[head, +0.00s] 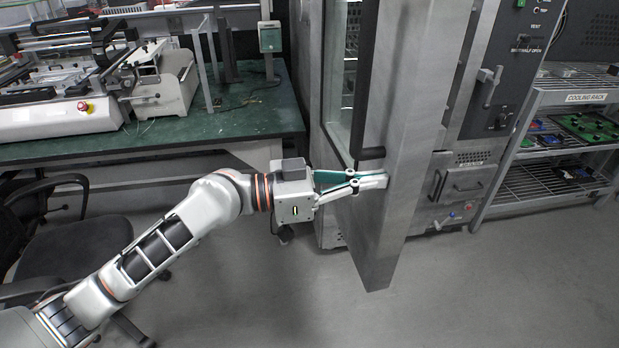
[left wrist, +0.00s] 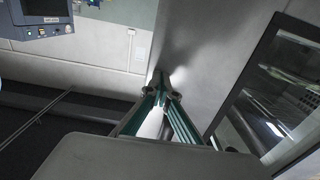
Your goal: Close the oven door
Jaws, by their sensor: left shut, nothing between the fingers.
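The oven (head: 480,110) is a tall grey metal cabinet at right of centre in the head view. Its door (head: 405,120) stands open, swung out toward me, with a glass window (head: 345,70) on its left part. In the left wrist view the door (left wrist: 205,55) fills the middle, with the window (left wrist: 285,90) at the right. My left gripper (head: 386,180) is shut and empty, its fingertips at the lower part of the door. In the left wrist view the gripper tips (left wrist: 163,85) are close against the grey panel; I cannot tell if they touch. My right gripper is out of view.
A green workbench (head: 220,125) with machines stands at the left. A black chair (head: 75,235) is beside my left arm. A cooling rack (head: 545,185) stands right of the oven. The grey floor (head: 500,290) in front is clear.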

